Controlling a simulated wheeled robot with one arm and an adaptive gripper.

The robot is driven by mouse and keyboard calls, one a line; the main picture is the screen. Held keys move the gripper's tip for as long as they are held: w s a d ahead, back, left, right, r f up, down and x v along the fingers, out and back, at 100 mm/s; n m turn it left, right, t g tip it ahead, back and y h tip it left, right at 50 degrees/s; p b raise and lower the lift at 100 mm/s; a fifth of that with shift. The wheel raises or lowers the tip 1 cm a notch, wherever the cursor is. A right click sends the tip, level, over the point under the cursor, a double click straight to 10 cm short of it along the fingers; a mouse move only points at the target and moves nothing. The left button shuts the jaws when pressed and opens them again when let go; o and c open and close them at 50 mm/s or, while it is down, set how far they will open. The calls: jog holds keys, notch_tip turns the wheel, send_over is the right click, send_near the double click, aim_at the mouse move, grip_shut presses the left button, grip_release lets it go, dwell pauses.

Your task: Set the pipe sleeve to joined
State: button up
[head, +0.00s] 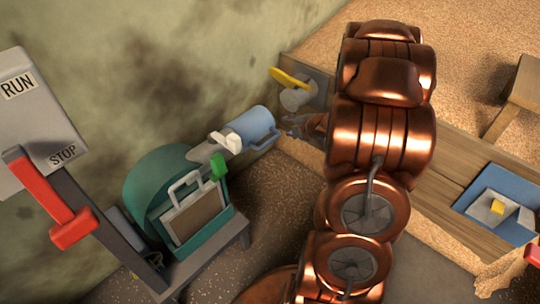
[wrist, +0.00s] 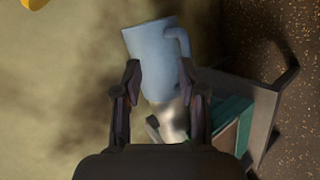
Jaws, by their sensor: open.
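The pipe sleeve (head: 250,127) is a light blue cylinder with a loop handle on its lower right side. It sits at the upper end of a grey pipe (head: 203,151) that rises from the green machine. A gap separates it from a grey stub (head: 297,98) with a yellow lever. My gripper (head: 292,124) is just right of the sleeve in the head view. In the wrist view my gripper (wrist: 160,78) is open, with the blue sleeve (wrist: 152,48) ahead of and between its fingers; contact cannot be told. The sleeve's handle is at its right there.
The green housing (head: 150,185) with a framed panel stands on a grey bench at the wall. A RUN/STOP box with a red-handled lever (head: 72,228) is at left. The yellow lever (head: 289,79) is above the stub. A wooden-edged bin of grain (head: 460,50) lies behind my arm.

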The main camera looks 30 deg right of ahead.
aim_at(271, 139)
notch_tip(271, 139, down, 8)
jog(key=s+a+n+t+y+b, duration=0.2)
jog(key=n+t+y+b, duration=0.2)
jog(key=b, duration=0.2)
jog(key=shift+r+b+x, duration=0.15)
jog(key=shift+b+x, duration=0.35)
jog(key=shift+x, duration=1.5)
jog(key=shift+r+b+x, duration=0.15)
jog(key=shift+b+x, duration=0.3)
jog(key=shift+x, duration=1.55)
jog(key=shift+a, duration=0.1)
jog(key=shift+c, duration=0.3)
grip_shut()
